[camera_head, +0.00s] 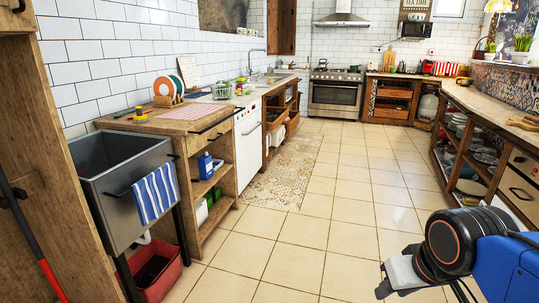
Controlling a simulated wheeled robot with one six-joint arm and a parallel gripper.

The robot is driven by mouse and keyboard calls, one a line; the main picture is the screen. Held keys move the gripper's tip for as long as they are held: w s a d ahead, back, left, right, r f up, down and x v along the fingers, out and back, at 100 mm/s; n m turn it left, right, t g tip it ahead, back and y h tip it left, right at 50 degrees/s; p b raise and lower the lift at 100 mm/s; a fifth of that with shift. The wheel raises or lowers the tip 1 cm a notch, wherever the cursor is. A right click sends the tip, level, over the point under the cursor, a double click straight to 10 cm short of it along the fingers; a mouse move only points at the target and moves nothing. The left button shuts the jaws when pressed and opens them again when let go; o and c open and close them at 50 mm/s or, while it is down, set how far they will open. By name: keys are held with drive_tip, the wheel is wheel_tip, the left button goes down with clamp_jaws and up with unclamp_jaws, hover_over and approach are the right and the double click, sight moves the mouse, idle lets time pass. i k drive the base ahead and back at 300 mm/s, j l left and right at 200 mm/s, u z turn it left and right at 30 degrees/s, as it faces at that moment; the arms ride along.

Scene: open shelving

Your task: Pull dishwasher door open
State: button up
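The dishwasher (249,150) is the white-fronted unit under the left counter, between the open wooden shelves and the wooden drawers. Its door looks shut and upright, with a thin handle bar (252,128) across its upper part. My arm, blue and black with a grey end part (400,276), shows at the lower right. It is far from the dishwasher, across the open floor, and touches nothing that I can see. I cannot make out the fingers of my gripper clearly, so I cannot tell whether it is open or shut.
A grey sink (117,195) with a striped towel (155,192) stands at the near left, above a red bin (157,268). A patterned rug (284,178) lies before the dishwasher. The tiled floor is clear in the middle. A wooden counter (485,103) runs along the right.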

sight(247, 130)
drive_tip(key=i+l+z, duration=0.15)
drive_tip(key=i, duration=0.65)
drive_tip(key=i+z, duration=0.15)
drive_tip(key=i, duration=0.65)
drive_tip(key=i+j+u, duration=0.2)
drive_tip(key=i, duration=0.2)
drive_tip(key=i+j+u, duration=0.4)
drive_tip(key=i, duration=0.45)
